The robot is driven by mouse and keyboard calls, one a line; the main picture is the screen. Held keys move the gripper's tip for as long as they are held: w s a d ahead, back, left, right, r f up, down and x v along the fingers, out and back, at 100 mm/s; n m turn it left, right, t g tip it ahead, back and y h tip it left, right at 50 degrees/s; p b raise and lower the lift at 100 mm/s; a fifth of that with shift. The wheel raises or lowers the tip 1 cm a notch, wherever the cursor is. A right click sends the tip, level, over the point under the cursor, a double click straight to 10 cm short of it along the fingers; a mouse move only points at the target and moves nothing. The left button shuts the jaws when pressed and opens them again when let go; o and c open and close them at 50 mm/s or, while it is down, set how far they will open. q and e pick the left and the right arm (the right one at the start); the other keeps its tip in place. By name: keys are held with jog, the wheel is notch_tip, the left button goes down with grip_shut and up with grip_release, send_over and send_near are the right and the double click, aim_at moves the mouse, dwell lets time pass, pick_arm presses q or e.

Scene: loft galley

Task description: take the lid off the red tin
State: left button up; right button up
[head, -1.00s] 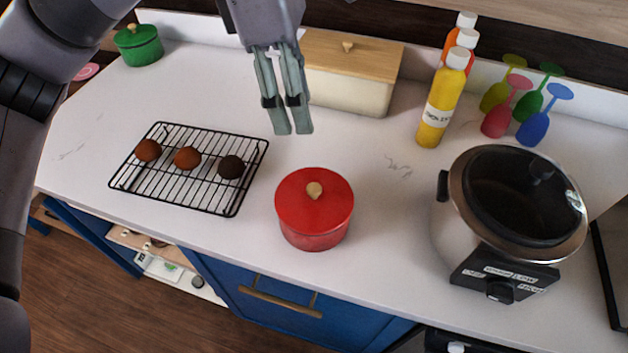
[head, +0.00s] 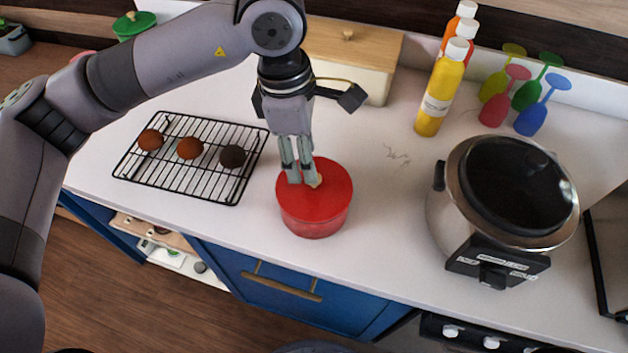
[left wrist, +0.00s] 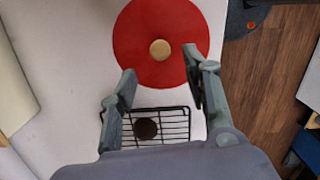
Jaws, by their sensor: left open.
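The red tin (head: 314,222) stands upright on the white counter with its red lid (head: 335,184) on. The lid has a small round wooden knob (head: 314,181), partly hidden by my fingers in the head view. My left gripper (head: 302,182) points down over the lid, its fingertips close to the knob. In the left wrist view the lid (left wrist: 135,50) and knob (left wrist: 160,50) show beyond the open fingertips (left wrist: 159,62), with the knob roughly in line with the gap. I cannot tell whether the fingers touch the lid. My right gripper is out of view.
A black wire rack (head: 202,192) with three round baked items stands left of the tin. A slow cooker (head: 450,207) stands to the right. Counter between tin and cooker is clear.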

pick_arm(q)
jog(key=f+p, duration=0.1)
jog(key=d+f, duration=0.1)
jog(key=f, duration=0.1)
jog(key=shift+s+d+f+p, duration=0.15)
jog(key=shift+s+f+p, duration=0.1)
jog(key=shift+p, duration=0.15)
jog(key=shift+f, duration=0.55)
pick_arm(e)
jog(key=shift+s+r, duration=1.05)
pick_arm(q)
jog(key=shift+c, duration=0.6)
jog(key=shift+c, duration=1.3)
grip_shut()
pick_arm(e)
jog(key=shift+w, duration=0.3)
